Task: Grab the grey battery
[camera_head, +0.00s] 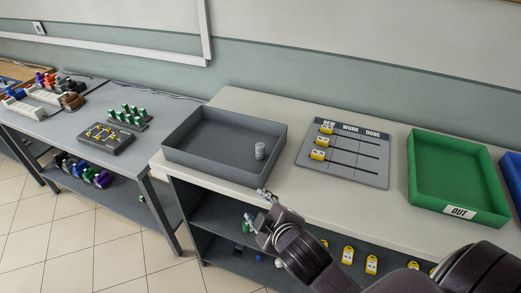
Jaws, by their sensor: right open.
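My right gripper (266,195) is at the front edge of the bench, in front of and below the tray. It is open, and nothing shows between its fingers. It is apart from the cylinder, with the tray's front wall between them. My left gripper is not in the view.
A grey board (345,160) with yellow pieces lies right of the tray. A green bin (455,175) marked OUT is further right, with a blue bin (513,180) at the edge. Yellow items sit on the shelf below. The bench in front of the board is clear.

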